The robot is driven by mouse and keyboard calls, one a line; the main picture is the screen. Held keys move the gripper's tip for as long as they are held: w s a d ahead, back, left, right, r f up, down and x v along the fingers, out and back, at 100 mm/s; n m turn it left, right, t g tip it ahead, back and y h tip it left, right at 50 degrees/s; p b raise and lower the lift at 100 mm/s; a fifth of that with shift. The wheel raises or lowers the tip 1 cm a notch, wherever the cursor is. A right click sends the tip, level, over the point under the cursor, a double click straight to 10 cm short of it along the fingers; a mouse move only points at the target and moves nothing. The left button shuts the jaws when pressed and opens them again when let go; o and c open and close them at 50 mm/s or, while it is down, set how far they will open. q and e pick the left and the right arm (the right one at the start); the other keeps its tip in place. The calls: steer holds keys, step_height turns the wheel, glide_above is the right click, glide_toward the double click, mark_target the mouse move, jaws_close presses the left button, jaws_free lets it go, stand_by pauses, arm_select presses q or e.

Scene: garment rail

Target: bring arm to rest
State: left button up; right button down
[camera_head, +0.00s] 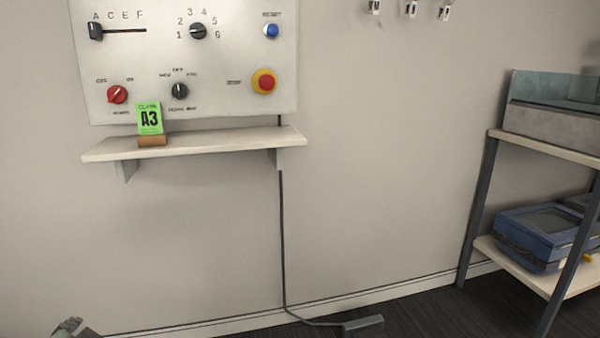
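Only a small grey-green piece of what looks like my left gripper (72,327) shows at the bottom left edge, low in front of the wall. Its fingers cannot be made out, so I cannot tell whether it is open or shut or holds anything. It appears apart from the shelf and panel. My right gripper and arm are not in view.
A cable (283,230) runs down to a grey box (363,326) on the floor. A rack (478,210) stands right.

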arm_select(q)
steer(key=s+d+f+m+g+h, duration=0.1)
steer(key=s+f+g, duration=0.1)
steer(key=s+f, duration=0.4)
steer(key=s+d+f+g, duration=0.2)
steer(key=s+f+g, duration=0.15)
steer(key=s, duration=0.45)
steer(key=s+d+f+n+h, duration=0.3)
steer(key=d, duration=0.5)
step_height(320, 180, down, 11)
steer(key=g+p, duration=0.1)
steer(key=p, duration=0.3)
steer(key=shift+w+a+r+n+g+p, duration=0.15)
steer(key=shift+w+a+n+g+p, duration=0.15)
steer(key=shift+w+g+p, duration=0.1)
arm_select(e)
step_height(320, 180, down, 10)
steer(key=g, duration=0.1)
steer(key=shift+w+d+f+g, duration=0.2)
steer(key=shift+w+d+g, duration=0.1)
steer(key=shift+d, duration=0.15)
arm_select(q)
steer(key=shift+c, duration=0.6)
